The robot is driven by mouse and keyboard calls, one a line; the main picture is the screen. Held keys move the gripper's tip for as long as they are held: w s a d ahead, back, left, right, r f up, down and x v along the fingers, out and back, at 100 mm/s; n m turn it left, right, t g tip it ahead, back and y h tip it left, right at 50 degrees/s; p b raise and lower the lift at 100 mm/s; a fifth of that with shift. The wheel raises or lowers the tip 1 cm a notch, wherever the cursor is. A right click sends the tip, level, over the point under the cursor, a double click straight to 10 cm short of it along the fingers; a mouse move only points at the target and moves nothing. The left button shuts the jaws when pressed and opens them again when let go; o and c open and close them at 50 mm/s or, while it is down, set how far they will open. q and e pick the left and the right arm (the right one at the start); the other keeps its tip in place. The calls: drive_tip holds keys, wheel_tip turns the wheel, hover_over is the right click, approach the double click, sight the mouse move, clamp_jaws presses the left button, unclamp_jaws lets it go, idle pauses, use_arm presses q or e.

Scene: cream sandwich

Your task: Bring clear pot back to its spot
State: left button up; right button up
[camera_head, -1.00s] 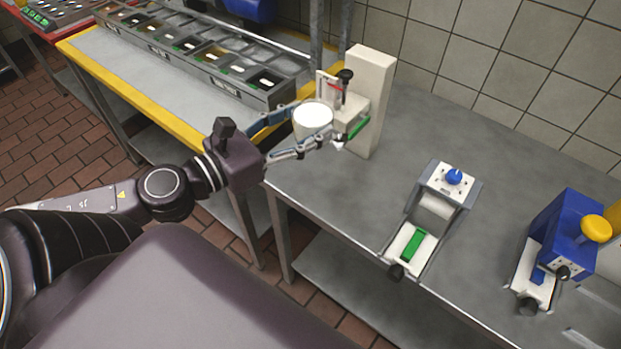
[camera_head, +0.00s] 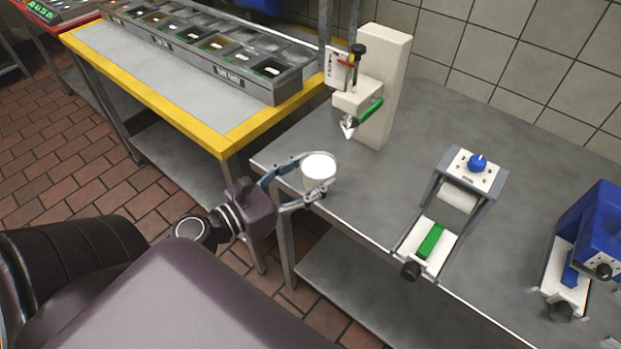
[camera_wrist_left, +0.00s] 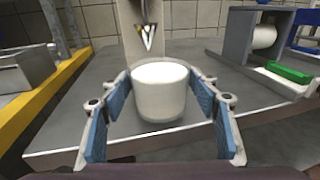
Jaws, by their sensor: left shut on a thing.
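A clear pot with white contents (camera_head: 319,167) is held upright in my left gripper (camera_head: 305,183), near the front left corner of the grey metal table. The fingers close on its two sides. In the left wrist view the pot (camera_wrist_left: 160,92) sits between the blue finger pads of my left gripper (camera_wrist_left: 160,100). I cannot tell whether its base touches the table. A white dispenser (camera_head: 382,90) with a metal nozzle and green lever stands behind the pot, apart from it. My right gripper is not in view.
A machine with a blue knob and green handle (camera_head: 432,240) stands right of the pot, and a blue machine (camera_head: 590,240) farther right. A yellow-edged table (camera_head: 150,90) with a bin rack (camera_head: 230,70) lies left. Bare grey tabletop (camera_head: 385,185) lies between.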

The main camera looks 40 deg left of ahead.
use_arm(q)
drive_tip(key=shift+f, duration=0.25)
drive_tip(key=shift+f, duration=0.2)
drive_tip(key=o, duration=1.4)
drive_tip(key=shift+c, duration=0.2)
